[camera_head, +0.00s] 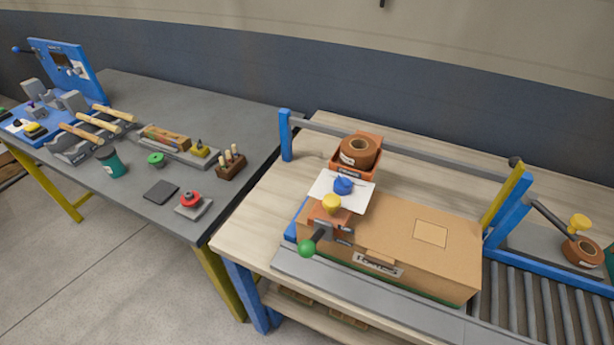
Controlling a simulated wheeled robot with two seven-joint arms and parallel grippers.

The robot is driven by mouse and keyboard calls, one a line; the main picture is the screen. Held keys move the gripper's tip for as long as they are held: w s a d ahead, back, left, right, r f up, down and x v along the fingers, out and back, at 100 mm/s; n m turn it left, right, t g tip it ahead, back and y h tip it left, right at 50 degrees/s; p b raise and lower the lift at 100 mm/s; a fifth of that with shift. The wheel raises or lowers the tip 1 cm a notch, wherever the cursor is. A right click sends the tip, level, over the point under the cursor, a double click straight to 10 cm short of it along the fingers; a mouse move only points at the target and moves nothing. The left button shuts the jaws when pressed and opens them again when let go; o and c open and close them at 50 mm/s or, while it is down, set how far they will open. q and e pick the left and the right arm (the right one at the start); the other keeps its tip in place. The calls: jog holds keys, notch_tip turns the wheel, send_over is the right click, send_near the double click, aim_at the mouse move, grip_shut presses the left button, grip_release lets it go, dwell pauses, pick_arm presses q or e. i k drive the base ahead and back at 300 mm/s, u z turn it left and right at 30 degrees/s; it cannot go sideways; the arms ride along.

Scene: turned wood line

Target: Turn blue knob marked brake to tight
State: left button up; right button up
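A blue knob (343,186) sits on a white plate (324,192) above the back left end of a large cardboard box. The marking on the plate is too small to read, and I cannot tell which way the knob is set. A yellow knob (331,203) stands just in front of the blue one and partly covers the plate. Neither of my grippers shows in the head view.
The cardboard box (395,240) lies on a wooden bench beside a roller conveyor (540,305). A green ball handle (307,249) sticks out at its front left. A brown tape roll (358,151) sits behind the plate. A grey rail (400,149) crosses behind. A grey table (235,115) with tools stands left.

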aim_at(343, 186)
jog(key=u, duration=1.6)
jog(key=k, duration=0.8)
jog(key=z, duration=1.75)
